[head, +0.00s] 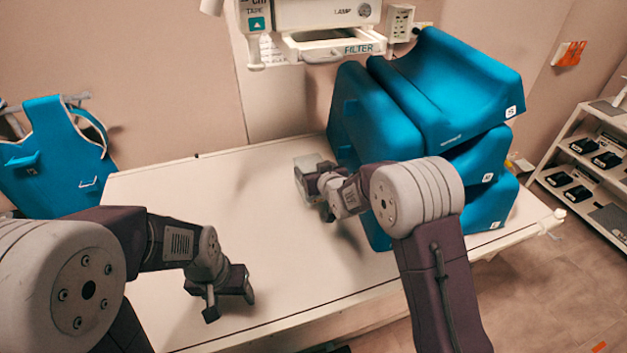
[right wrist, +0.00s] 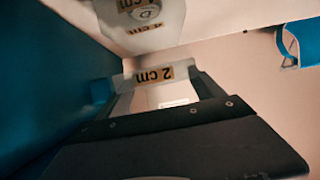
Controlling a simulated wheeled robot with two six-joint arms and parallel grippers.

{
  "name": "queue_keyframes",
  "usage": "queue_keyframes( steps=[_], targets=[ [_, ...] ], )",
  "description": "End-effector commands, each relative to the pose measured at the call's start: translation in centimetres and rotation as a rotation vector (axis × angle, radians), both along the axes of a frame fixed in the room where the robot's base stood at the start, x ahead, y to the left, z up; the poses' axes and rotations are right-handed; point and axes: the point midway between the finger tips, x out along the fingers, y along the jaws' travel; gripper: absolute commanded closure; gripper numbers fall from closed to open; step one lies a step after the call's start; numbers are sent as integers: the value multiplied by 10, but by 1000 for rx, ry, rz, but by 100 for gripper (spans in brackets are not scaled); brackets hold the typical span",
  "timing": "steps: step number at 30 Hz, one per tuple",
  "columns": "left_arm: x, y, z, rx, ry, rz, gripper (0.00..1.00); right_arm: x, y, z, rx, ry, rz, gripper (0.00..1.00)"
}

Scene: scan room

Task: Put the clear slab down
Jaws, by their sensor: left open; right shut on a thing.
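The clear slab (head: 306,163) is a small translucent block at the far end of my right gripper (head: 315,180), over the back middle of the table beside the blue pads. In the right wrist view, the right gripper (right wrist: 155,105) is shut on the slab, which carries a "2 cm" label (right wrist: 154,76). Whether the slab touches anything below it is hard to tell. My left gripper (head: 229,297) is open and empty over the table's front left part.
A second translucent piece marked "4 cm" (right wrist: 145,22) lies just beyond the held slab. Stacked blue pads (head: 440,100) stand close to the right. The white table (head: 180,210) is clear at left. A machine (head: 310,25) overhangs the back. A shelf (head: 585,150) stands at right.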

Motion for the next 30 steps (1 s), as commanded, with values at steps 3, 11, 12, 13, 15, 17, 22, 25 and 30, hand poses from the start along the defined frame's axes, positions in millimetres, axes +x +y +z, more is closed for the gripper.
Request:
queue_keyframes(
  steps=[3, 11, 12, 13, 15, 17, 22, 25, 30],
  targets=[
    [0, 0, 0, 0, 0, 0, 34, 0, 0, -2, 0, -3, 0, 76],
    [0, 0, 0, 0, 0, 0, 34, 0, 0, -38, 0, -2, 1, 76],
    [0, 0, 0, 0, 0, 0, 34, 0, 1, -39, 0, -3, 1, 76],
    [0, 0, 0, 0, 0, 0, 34, 0, 1, -39, 1, -4, 1, 76],
    [0, 0, 0, 0, 0, 0, 34, 0, 1, -39, 1, -4, 1, 76],
    [0, 0, 0, 0, 0, 0, 34, 0, 1, -39, 1, -4, 1, 76],
    [0, 0, -5, 0, 0, 0, 34, 0, 1, -44, 1, -4, 1, 76],
    [0, 0, -3, 0, 0, 0, 34, 0, 0, -43, 0, -2, 1, 1],
    [0, 0, -3, 0, 0, 0, 34, 0, 0, -43, 0, -2, 1, 1]
  ],
)
